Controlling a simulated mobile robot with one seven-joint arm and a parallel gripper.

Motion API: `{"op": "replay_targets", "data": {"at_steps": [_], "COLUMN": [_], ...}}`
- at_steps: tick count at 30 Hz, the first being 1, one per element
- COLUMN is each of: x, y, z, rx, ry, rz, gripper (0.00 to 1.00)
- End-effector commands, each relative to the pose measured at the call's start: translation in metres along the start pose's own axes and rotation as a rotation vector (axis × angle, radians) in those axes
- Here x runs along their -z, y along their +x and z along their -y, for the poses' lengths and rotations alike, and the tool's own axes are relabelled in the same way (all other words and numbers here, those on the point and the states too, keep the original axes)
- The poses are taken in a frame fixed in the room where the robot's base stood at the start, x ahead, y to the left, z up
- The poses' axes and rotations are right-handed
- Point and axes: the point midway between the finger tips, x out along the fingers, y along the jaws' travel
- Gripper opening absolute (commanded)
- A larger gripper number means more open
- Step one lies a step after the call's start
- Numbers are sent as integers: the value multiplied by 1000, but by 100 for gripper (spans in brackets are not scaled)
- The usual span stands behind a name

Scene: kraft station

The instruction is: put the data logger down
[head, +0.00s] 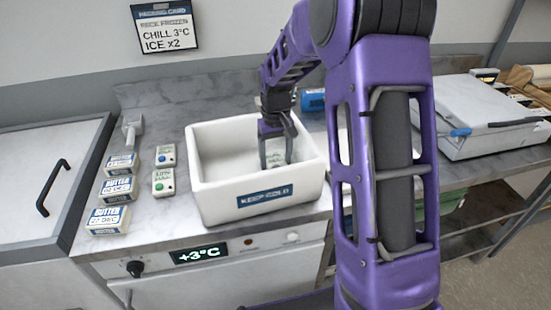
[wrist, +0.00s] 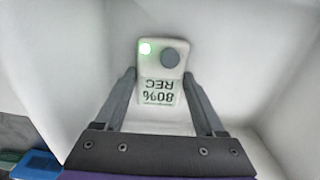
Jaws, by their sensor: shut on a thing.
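In the head view my gripper (head: 277,160) reaches down inside the white "KEEP COLD" box (head: 212,190), and the logger (head: 275,157) shows partly between the fingers. I cannot tell whether the logger touches the box floor.
Two similar small white devices, one with a blue button (head: 165,156) and one with a green button (head: 164,182), lie left of the box. Several butter packs (head: 108,219) and a scoop (head: 131,130) are farther left. A blue object (head: 313,99) stands behind the box.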

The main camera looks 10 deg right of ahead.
Motion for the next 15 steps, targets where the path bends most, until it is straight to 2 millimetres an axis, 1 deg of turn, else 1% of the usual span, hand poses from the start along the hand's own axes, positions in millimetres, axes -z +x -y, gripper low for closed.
{"op": "replay_targets", "data": {"at_steps": [6,10,11,12,15], "x": [0,0,0,0,0], "y": [0,4,3,2,2], "z": [0,0,0,0,0], "rx": [0,0,0,0,0], "ry": [0,0,0,0,0], "rz": [-1,0,-1,0,0], "gripper": [5,5,77,84,100]}}
